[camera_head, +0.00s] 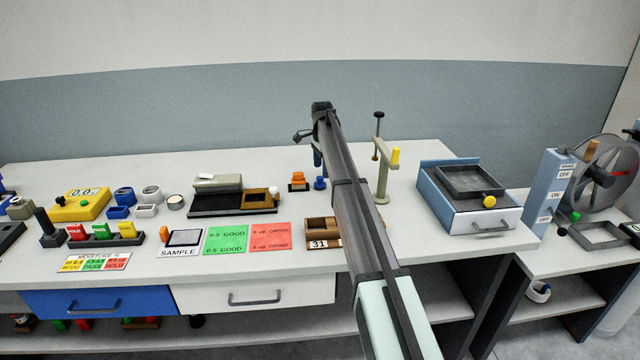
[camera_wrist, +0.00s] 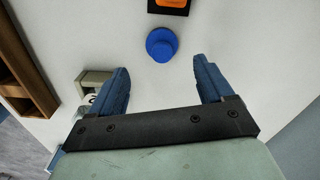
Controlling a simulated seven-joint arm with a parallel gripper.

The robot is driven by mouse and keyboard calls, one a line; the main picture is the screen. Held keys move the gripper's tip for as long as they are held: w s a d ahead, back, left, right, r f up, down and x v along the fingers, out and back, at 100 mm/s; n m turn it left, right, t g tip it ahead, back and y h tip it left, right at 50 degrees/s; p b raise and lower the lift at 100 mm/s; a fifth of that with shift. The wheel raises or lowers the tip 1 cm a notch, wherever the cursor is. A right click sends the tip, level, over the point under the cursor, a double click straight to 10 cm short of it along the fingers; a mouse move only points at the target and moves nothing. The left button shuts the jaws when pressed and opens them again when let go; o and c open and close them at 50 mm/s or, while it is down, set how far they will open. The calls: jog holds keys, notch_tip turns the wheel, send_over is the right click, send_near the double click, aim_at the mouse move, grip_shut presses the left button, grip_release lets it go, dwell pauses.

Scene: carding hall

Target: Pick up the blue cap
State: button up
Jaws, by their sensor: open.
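The blue cap (camera_wrist: 161,45) is a round piece with a smaller raised top, lying on the white table top. It sits ahead of my gripper (camera_wrist: 160,82) in the wrist view, roughly centred between the fingertips and apart from them. The gripper is open and empty, with two blue fingers. In the head view, the blue cap (camera_head: 320,183) stands beside an orange piece on a dark base (camera_head: 298,182). My gripper (camera_head: 317,155) shows above and behind it there, partly hidden by my arm.
A wooden compartment box (camera_head: 322,230) is in front, partly behind my arm. A post stand with a yellow piece (camera_head: 383,180) is to the right. A dark stand with a wooden block (camera_head: 232,203) is to the left. Bare table surrounds the cap.

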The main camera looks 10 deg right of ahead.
aim_at(320, 177)
jog(key=shift+a+f, duration=0.2)
jog(key=shift+f, duration=1.15)
jog(key=shift+a+f, duration=0.2)
jog(key=shift+f, duration=1.15)
jog(key=shift+w, duration=0.1)
jog(key=shift+c, duration=0.4)
jog(key=c, duration=1)
